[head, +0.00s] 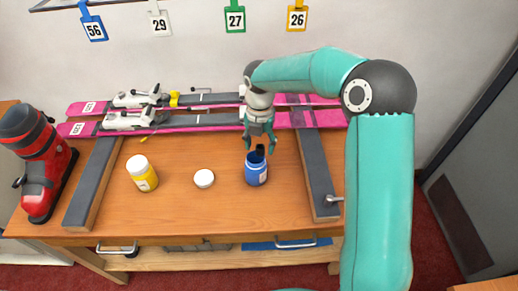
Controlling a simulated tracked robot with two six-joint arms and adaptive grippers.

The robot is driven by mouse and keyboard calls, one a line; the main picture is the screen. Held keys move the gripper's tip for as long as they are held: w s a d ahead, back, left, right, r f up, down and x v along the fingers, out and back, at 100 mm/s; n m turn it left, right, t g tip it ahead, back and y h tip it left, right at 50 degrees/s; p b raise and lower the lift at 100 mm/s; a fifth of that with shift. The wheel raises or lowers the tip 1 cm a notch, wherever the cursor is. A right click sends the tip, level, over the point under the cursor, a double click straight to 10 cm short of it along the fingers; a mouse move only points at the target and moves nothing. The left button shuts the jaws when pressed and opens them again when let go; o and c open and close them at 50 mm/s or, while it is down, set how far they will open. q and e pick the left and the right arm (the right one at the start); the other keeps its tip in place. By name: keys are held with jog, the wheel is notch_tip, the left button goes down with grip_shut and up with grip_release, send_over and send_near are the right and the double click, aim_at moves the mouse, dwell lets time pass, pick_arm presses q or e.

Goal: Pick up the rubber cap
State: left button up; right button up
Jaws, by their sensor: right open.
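A blue jar (256,172) stands upright on the wooden bench, right of centre. A small black piece (260,149) shows at its mouth; it may be the rubber cap, but it is too small to be sure. My right gripper (260,149) points down just above the jar, open, its fingertips around the level of the black piece. I cannot tell whether they touch it. A round white lid (204,178) lies flat to the left of the jar. My left gripper is not in view.
A yellow bottle (143,174) with a white top stands further left. Two pink skis (210,121) with bindings lie across the back. Dark-topped rails (318,176) flank the work area. A red ski boot (38,165) stands at the left. The front bench is mostly clear.

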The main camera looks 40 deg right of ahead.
aim_at(259, 147)
jog(key=shift+f, duration=0.35)
jog(key=c, duration=1)
jog(key=shift+r, duration=0.1)
jog(key=shift+r, duration=0.7)
notch_tip(259, 147, up, 18)
jog(key=shift+r, duration=0.25)
jog(key=shift+w, duration=0.15)
